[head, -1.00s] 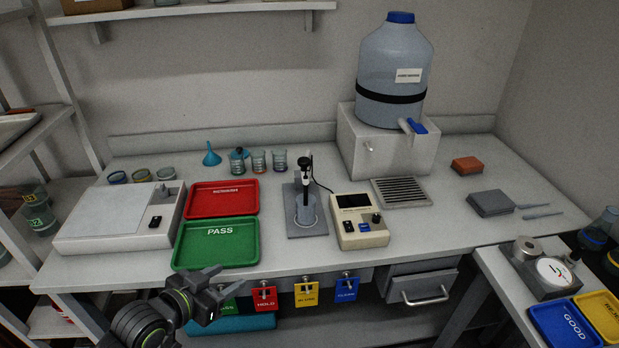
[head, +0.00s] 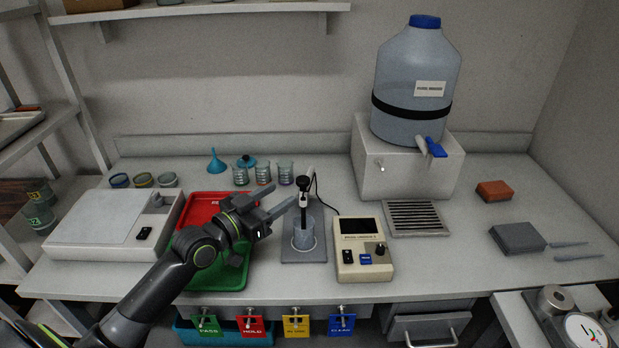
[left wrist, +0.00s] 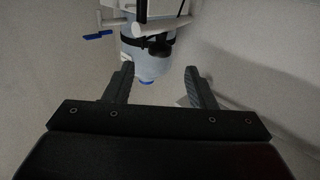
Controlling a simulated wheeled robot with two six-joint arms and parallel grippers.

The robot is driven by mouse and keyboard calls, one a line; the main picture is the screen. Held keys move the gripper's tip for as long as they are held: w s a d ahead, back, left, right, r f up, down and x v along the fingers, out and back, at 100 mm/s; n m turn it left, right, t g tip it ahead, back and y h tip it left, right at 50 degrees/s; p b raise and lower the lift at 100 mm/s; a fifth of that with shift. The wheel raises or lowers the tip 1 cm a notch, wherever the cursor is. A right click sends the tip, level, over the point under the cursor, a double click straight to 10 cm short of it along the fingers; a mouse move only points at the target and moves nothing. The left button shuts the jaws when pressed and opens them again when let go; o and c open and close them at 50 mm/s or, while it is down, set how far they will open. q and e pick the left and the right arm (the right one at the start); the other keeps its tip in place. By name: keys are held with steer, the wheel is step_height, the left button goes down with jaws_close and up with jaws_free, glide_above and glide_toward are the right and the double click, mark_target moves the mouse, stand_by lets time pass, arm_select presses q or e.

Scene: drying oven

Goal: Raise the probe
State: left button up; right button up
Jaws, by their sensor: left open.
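The probe (head: 303,194) stands upright on its stand, a black and white body with a dark cable, its lower end down in a clear beaker (head: 304,236) on the grey stand base (head: 318,255). The beige meter (head: 362,248) sits just right of it. My left gripper (head: 280,198) is open and empty, its fingers pointing right toward the probe, just left of it and apart from it as far as I can tell. In the left wrist view the open fingers (left wrist: 160,86) have nothing between them. My right gripper is not in view.
My left arm passes over the red tray (head: 200,208) and green tray (head: 218,277). A large water carboy (head: 412,85) stands on a white block behind right. Several glass beakers (head: 285,172) and a blue funnel (head: 216,162) stand behind.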

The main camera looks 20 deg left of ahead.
mark_target(308, 178)
arm_select(q)
steer(key=x, duration=0.3)
steer(key=shift+w+r, duration=0.15)
steer(key=shift+w, duration=0.05)
steer(key=x, duration=0.6)
steer(key=shift+s+d+p, duration=0.1)
steer(key=shift+p, duration=0.25)
steer(key=shift+w+d, duration=0.2)
steer(key=shift+w, duration=0.35)
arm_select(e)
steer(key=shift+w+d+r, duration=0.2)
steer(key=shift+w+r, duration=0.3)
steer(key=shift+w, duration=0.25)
arm_select(q)
jaws_close()
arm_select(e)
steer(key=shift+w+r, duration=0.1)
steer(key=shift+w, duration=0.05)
